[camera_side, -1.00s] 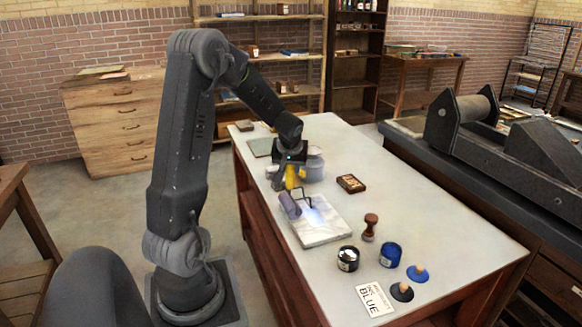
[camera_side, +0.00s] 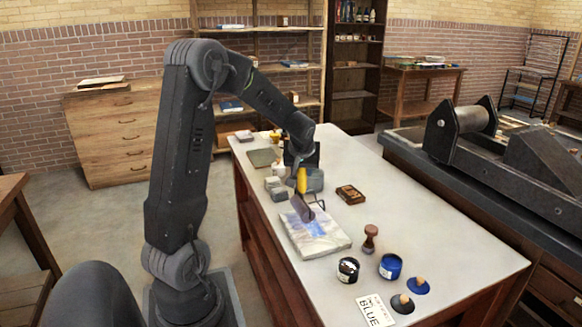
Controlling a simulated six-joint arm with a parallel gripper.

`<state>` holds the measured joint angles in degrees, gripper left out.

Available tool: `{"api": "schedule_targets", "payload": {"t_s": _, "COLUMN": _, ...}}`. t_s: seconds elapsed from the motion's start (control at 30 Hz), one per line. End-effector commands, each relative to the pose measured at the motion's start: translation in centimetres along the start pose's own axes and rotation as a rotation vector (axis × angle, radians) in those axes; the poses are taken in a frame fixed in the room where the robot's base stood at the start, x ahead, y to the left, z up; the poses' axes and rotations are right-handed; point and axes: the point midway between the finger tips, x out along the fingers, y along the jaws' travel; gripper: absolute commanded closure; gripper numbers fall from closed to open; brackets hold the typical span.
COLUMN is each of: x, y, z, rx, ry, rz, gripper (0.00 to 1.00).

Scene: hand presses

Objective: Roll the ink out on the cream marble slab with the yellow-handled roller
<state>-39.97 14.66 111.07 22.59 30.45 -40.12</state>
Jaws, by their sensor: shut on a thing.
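The cream marble slab (camera_side: 325,245) lies on the table, with a bluish-violet smear of ink (camera_side: 297,226) across its left and middle part. My gripper (camera_side: 302,166) is shut on the yellow handle (camera_side: 302,180) of the roller. The roller's dark violet-grey drum (camera_side: 302,208) is at the slab's far edge, over or on the slab; I cannot tell whether it touches. The fingertips are partly hidden by the dark gripper body.
A blue ink jar (camera_side: 391,266), a black jar (camera_side: 347,270), a wooden-handled stamp (camera_side: 370,239) and a label card reading BLUE (camera_side: 376,311) stand near the slab's front right. A small brown box (camera_side: 350,194) lies to the right. Grey containers (camera_side: 277,186) are behind the slab.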

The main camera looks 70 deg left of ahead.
Motion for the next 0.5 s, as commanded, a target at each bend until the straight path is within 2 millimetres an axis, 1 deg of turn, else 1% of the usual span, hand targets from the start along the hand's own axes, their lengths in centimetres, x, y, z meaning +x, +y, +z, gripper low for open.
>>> {"api": "schedule_targets", "payload": {"t_s": 0.03, "x": -0.3, "y": 1.9, "z": 0.5, "rx": 0.002, "ry": 0.011, "rz": 0.019, "gripper": 0.87}}
{"api": "schedule_targets", "payload": {"t_s": 0.1, "x": -0.6, "y": 4.1, "z": 1.2, "rx": -0.009, "ry": 0.024, "rz": 0.040, "gripper": 0.87}}
{"api": "schedule_targets", "payload": {"t_s": 0.23, "x": -1.2, "y": 7.4, "z": 2.5, "rx": -0.029, "ry": 0.041, "rz": 0.074, "gripper": 0.87}}
{"api": "schedule_targets", "payload": {"t_s": 0.3, "x": -1.4, "y": 8.5, "z": 3.0, "rx": -0.038, "ry": 0.048, "rz": 0.088, "gripper": 0.87}}
{"api": "schedule_targets", "payload": {"t_s": 0.37, "x": -1.6, "y": 9.2, "z": 3.2, "rx": -0.044, "ry": 0.051, "rz": 0.096, "gripper": 0.87}}
{"api": "schedule_targets", "payload": {"t_s": 0.43, "x": -1.7, "y": 9.4, "z": 3.5, "rx": -0.048, "ry": 0.054, "rz": 0.100, "gripper": 0.87}}
{"api": "schedule_targets", "payload": {"t_s": 0.5, "x": -1.8, "y": 9.2, "z": 3.6, "rx": -0.051, "ry": 0.054, "rz": 0.101, "gripper": 0.87}}
